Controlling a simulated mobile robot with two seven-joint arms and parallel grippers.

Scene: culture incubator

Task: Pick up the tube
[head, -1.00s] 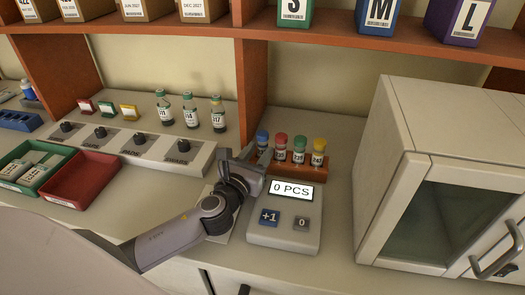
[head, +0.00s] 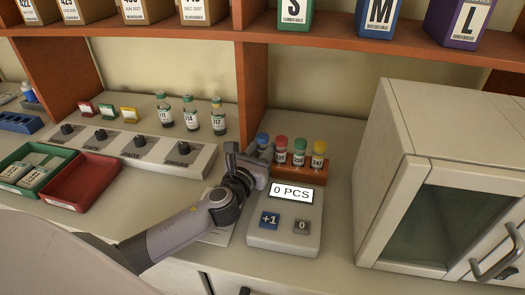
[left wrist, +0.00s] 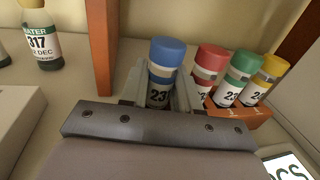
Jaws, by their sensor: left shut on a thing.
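A small tube with a blue cap (left wrist: 167,55) and a white label stands between the two fingers of my left gripper (left wrist: 162,92) in the left wrist view. The fingers are shut on it, one on each side. In the head view my left gripper (head: 248,160) is at the left end of the orange rack, and the blue cap (head: 262,138) shows just behind it. The tube's lower part is hidden by the gripper. Tubes with red (head: 281,145), green (head: 299,146) and yellow (head: 319,147) caps stand in the orange rack (head: 310,175). My right gripper is not in view.
A counter device reading "0 PCS" (head: 291,193) sits in front of the rack. A white cabinet with a glass door (head: 400,140) stands to the right. A wooden divider (head: 253,80) rises behind. Several labelled bottles (head: 190,115) stand on the left, by a knob panel (head: 150,147).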

